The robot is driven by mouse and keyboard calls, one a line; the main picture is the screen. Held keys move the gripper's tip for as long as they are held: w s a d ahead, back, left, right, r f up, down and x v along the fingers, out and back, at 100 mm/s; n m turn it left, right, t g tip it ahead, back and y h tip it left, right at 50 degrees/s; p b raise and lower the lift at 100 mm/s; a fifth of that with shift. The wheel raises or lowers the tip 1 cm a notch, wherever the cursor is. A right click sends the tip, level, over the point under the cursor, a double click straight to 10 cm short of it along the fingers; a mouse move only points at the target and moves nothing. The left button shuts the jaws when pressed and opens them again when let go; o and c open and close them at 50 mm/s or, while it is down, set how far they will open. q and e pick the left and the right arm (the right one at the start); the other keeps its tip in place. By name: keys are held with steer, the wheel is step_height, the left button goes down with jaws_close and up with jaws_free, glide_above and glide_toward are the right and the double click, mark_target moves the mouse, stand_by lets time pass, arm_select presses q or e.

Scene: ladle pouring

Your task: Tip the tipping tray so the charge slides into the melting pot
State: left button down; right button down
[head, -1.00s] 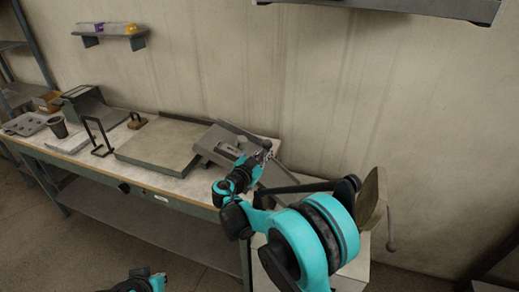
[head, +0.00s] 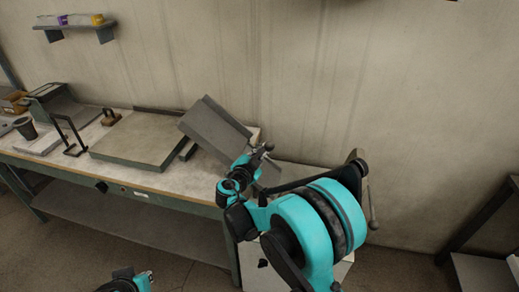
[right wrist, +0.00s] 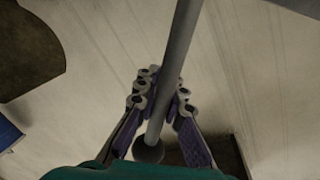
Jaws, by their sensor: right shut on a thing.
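The tipping tray (head: 212,128) is a grey, flat, rimmed tray at the right of the bench in the head view. It stands steeply tilted, its upper edge toward the back. My right gripper (head: 262,158) is at its right side. In the right wrist view, my right gripper (right wrist: 158,110) is shut around a grey rod handle (right wrist: 178,55) with a dark ball end. The charge cannot be seen. I cannot make out the melting pot for certain; my right arm hides the area beyond the tray. My left gripper's fingers are not in view.
A flat slab (head: 135,145) lies on the bench left of the tray. A wire stand (head: 70,137), a dark cup (head: 26,128) and a wooden-handled block (head: 110,116) stand further left. A wall shelf (head: 77,27) holds small boxes. A rack (head: 485,235) is at far right.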

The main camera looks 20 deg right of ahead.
steer(key=shift+s+d+f, duration=0.1)
steer(key=shift+f, duration=0.1)
stand_by(0.3)
steer(key=c, duration=1.7)
jaws_free()
steer(key=shift+d, duration=0.1)
steer(key=shift+s+a+r, duration=0.1)
steer(key=shift+s+a, duration=0.05)
steer(key=shift+a, duration=0.1)
steer(key=v, duration=1.1)
steer(key=shift+s, duration=0.25)
